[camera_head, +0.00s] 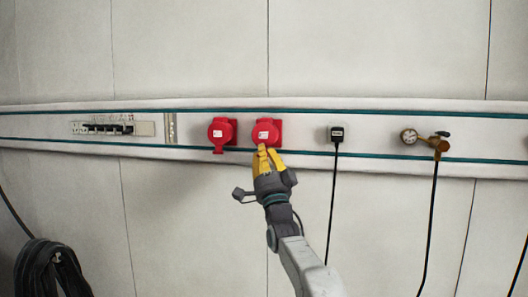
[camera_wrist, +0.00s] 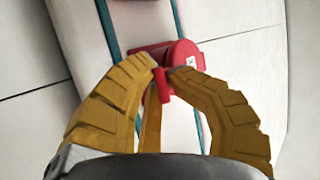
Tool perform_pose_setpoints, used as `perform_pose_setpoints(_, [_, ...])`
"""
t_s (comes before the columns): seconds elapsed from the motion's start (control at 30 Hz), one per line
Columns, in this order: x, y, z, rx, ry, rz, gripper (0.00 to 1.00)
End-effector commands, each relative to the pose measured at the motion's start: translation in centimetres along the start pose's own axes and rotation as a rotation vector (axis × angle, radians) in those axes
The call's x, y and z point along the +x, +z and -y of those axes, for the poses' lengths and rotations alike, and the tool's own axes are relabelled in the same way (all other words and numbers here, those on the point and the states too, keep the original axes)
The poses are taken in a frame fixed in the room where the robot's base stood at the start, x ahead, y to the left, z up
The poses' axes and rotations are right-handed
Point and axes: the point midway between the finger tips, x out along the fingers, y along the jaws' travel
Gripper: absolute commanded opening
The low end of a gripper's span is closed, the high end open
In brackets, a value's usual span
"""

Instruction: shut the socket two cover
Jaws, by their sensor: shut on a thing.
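Two red sockets with round, white-labelled covers sit on the wall rail. The left socket (camera_head: 219,132) has a tab hanging below its cover. My gripper (camera_head: 264,149) is at the lower edge of the right socket's cover (camera_head: 266,131), its yellow fingers reaching up from below. In the wrist view, my gripper (camera_wrist: 163,73) is shut on the small red tab of this cover (camera_wrist: 184,54); the tab's lower end shows between the fingers. The cover's round face lies over the socket front; I cannot tell whether it is fully flush.
Right of the sockets are a black plug (camera_head: 336,134) with a hanging cable and a brass valve with a gauge (camera_head: 409,136). A breaker panel (camera_head: 112,128) is on the left. A coiled black cable (camera_head: 50,270) hangs lower left. The wall below the sockets is bare.

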Motion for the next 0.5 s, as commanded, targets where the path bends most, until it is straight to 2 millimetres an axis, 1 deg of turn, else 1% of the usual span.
perform_pose_setpoints(0.03, [0.35, -0.07, 0.08, 0.008, 0.003, 0.001, 0.0])
perform_pose_setpoints(0.13, [0.56, -0.16, -0.14, 0.009, 0.004, -0.001, 0.0])
perform_pose_setpoints(0.5, [0.74, -0.28, -0.47, 0.011, 0.002, -0.004, 0.0])
